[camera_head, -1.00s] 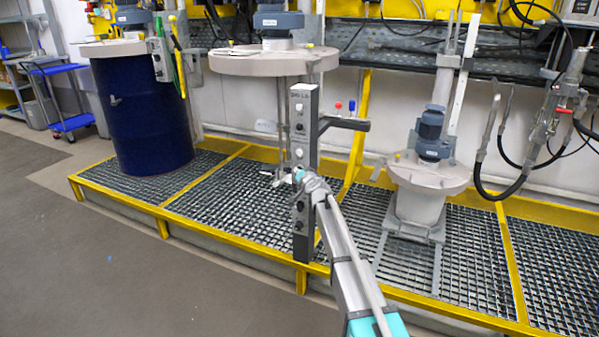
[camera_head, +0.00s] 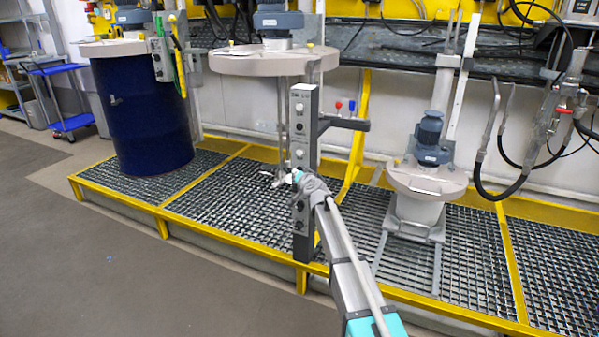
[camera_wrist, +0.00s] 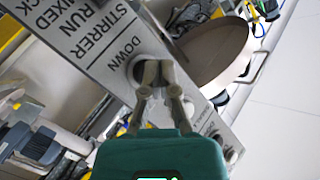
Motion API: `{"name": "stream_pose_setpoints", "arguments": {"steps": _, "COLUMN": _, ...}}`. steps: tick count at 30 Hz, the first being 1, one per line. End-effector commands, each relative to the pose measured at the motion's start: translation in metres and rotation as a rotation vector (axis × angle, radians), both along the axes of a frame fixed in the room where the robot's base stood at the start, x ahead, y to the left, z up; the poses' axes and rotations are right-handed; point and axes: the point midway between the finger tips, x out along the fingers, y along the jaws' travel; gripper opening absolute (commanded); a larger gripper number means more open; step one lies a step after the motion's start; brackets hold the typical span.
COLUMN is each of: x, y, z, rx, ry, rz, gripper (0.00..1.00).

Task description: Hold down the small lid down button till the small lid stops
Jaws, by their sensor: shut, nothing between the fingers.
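The control post (camera_head: 302,115) is a tall grey panel with several knobs and buttons down its front. My gripper (camera_head: 297,177) is at its lower middle part. In the wrist view my gripper (camera_wrist: 154,72) is shut, with its fingertips at a dark round button (camera_wrist: 140,68) beside the word DOWN. The fingertips cover part of the button; I cannot tell how deep it is pressed. The small lid (camera_head: 428,177), round and light grey with a blue motor (camera_head: 429,130) on top, sits over the small grey container (camera_head: 418,212) at right. Any gap between them is hard to see.
A larger lid (camera_head: 235,62) hangs raised behind the post. A dark blue drum (camera_head: 140,115) stands at left. A yellow-edged grating platform (camera_head: 215,200) runs along the wall. Hoses (camera_head: 500,190) hang at far right. The grey floor in front is clear.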

Motion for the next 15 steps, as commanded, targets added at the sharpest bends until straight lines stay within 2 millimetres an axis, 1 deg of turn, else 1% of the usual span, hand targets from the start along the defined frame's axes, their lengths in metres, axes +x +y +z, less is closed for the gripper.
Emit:
{"name": "stream_pose_setpoints", "arguments": {"steps": 6, "x": -0.0075, "y": 0.0025, "z": -0.0001, "rx": -0.001, "ry": 0.000, "rz": 0.000, "gripper": 0.00}}
{"name": "stream_pose_setpoints", "arguments": {"steps": 15, "x": -0.0081, "y": 0.0028, "z": -0.0001, "rx": -0.001, "ry": 0.000, "rz": 0.000, "gripper": 0.00}}
